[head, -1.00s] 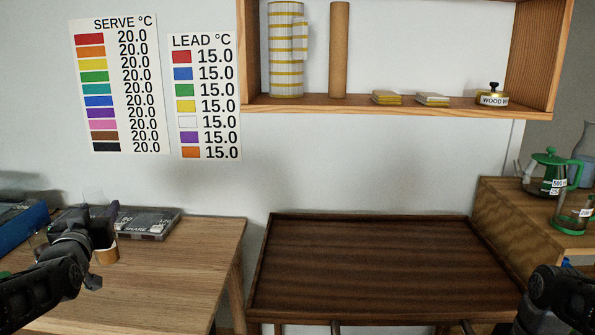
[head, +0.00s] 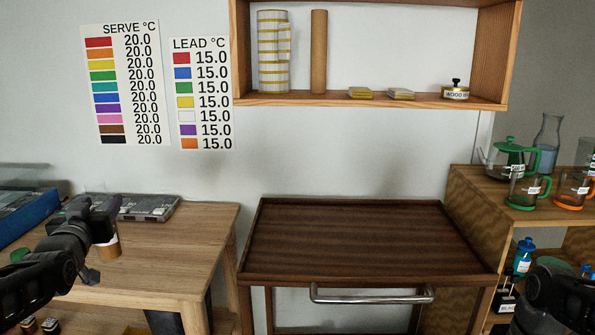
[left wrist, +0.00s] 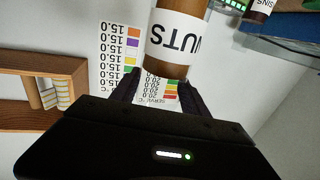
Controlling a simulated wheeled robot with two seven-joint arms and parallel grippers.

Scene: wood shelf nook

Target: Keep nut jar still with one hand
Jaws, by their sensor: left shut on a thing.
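The nut jar (left wrist: 178,38) shows in the left wrist view as a brown jar with a white label reading "NUTS", upside down in the picture. My left gripper (left wrist: 160,90) is shut on it, with one dark finger at each side of its near end. In the head view my left gripper (head: 104,228) is at the left table, and a small brown and white part of the jar (head: 110,249) shows below it. The rest of the jar is hidden behind the gripper. A dark part of my right arm shows at the lower right; its gripper is out of view.
The jar is at the left wooden table (head: 170,255), near a grey case (head: 150,207) and a blue box (head: 30,215). A bare dark trolley (head: 360,240) stands in the middle. A right shelf (head: 470,200) holds a green-lidded pot (head: 510,155) and mugs.

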